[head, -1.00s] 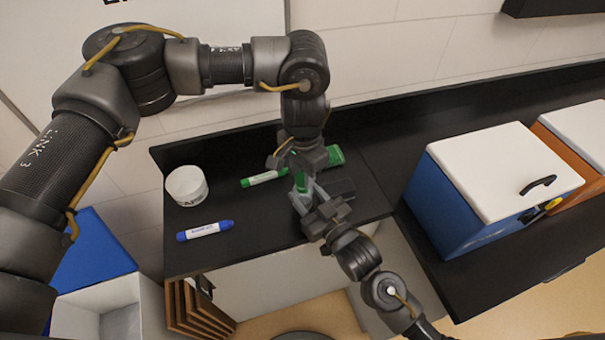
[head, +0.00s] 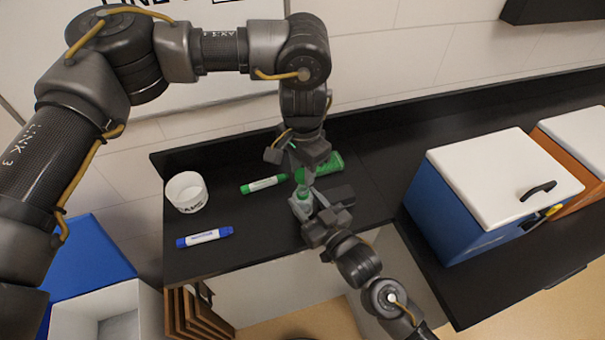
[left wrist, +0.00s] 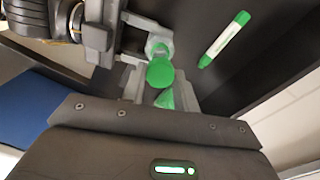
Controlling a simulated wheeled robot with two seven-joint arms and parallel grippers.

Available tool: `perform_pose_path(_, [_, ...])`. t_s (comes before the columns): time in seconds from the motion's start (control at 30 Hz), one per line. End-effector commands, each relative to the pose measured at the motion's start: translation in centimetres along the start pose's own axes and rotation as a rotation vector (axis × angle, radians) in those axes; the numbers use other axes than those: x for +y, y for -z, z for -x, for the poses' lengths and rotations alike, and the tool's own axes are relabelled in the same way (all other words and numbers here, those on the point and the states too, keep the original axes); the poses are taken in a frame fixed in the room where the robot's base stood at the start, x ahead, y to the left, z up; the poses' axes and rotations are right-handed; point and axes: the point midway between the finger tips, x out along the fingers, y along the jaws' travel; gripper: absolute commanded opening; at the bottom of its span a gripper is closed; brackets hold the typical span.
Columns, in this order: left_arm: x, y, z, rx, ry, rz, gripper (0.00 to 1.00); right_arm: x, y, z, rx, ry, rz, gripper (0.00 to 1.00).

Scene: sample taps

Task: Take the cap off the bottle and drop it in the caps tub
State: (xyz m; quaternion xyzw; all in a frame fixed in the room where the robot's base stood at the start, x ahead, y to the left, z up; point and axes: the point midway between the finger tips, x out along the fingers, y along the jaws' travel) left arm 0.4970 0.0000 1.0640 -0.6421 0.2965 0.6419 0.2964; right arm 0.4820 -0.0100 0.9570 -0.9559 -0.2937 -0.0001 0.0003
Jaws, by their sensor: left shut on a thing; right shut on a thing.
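My left gripper (head: 303,168) is shut on the green cap (head: 300,176), just above the bottle. The round cap (left wrist: 160,72) also shows in the left wrist view, apart from the bottle's mouth. The bottle (head: 303,194) is small and greenish, and stands upright in my right gripper (head: 306,206), which is shut on it. In the left wrist view the bottle (left wrist: 157,46) sits between the grey fingers of my right gripper. The caps tub (head: 186,208) is white, round and open-topped, at the left of the black counter.
A green object (head: 329,163) lies behind the left gripper. A blue box with a white lid (head: 500,180) stands at right.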

Motion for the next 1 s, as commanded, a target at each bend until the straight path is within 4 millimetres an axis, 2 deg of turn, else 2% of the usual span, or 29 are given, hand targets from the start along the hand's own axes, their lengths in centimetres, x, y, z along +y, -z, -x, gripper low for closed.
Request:
perform_pose_path(0.1, [0.0,0.0,1.4,0.001,0.002,0.000,0.02,0.0,-0.2,0.0,-0.005,0.000,0.000,0.00])
perform_pose_path(0.33, [0.0,0.0,1.6,-0.001,0.000,0.000,0.02,0.0,-0.2,0.0,-0.005,0.001,0.000,0.00])
perform_pose_path(0.37, [0.0,0.0,1.6,-0.001,0.000,0.000,0.02,0.0,-0.2,0.0,-0.005,0.001,0.000,0.47])
perform_pose_path(0.53, [0.0,0.0,1.6,0.000,0.000,0.000,0.02,0.0,-0.1,0.0,-0.003,0.001,0.000,0.69])
perform_pose_path(0.83, [0.0,0.0,1.5,-0.001,0.000,0.000,0.02,0.0,-0.1,0.1,-0.001,0.000,0.000,0.70])
perform_pose_path(1.0, [0.0,0.0,1.0,-0.001,0.000,0.000,0.02,0.0,-0.3,2.0,-0.001,0.000,-0.001,0.70])
